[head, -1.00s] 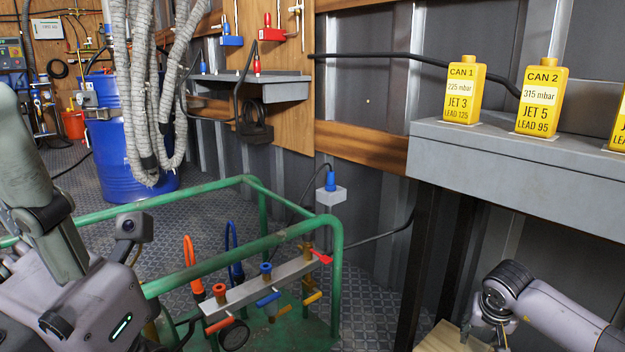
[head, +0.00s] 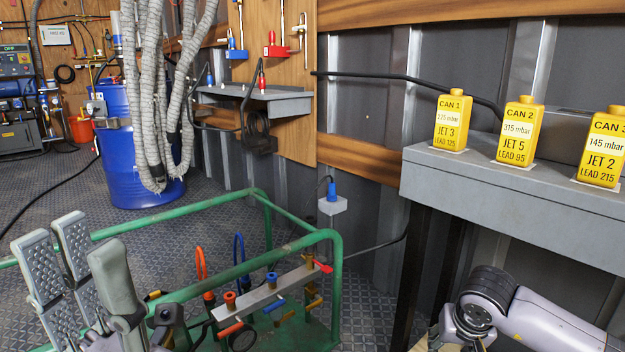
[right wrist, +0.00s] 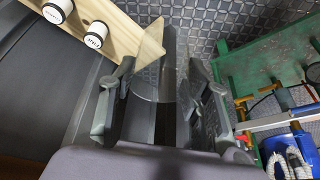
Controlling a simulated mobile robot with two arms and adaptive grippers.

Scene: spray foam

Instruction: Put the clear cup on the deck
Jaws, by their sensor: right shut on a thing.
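My right gripper (right wrist: 166,78) is shut on a see-through, pale piece, which looks like the clear cup (right wrist: 150,84); the fingers hide much of it. In the head view only my right arm shows, at the bottom right; its fingers are cut off or hidden. My left gripper (head: 88,245) is at the lower left of the head view, fingers up and apart, with nothing seen between them. I cannot tell for certain which surface is the deck.
A wooden board (right wrist: 112,22) with two white-topped containers lies beside the right gripper. Yellow cans (head: 516,132) stand on a grey shelf (head: 500,187) above the right arm. The frame carries a valve bar (head: 262,299) with hoses. A blue drum (head: 140,160) stands behind; patterned floor lies open between.

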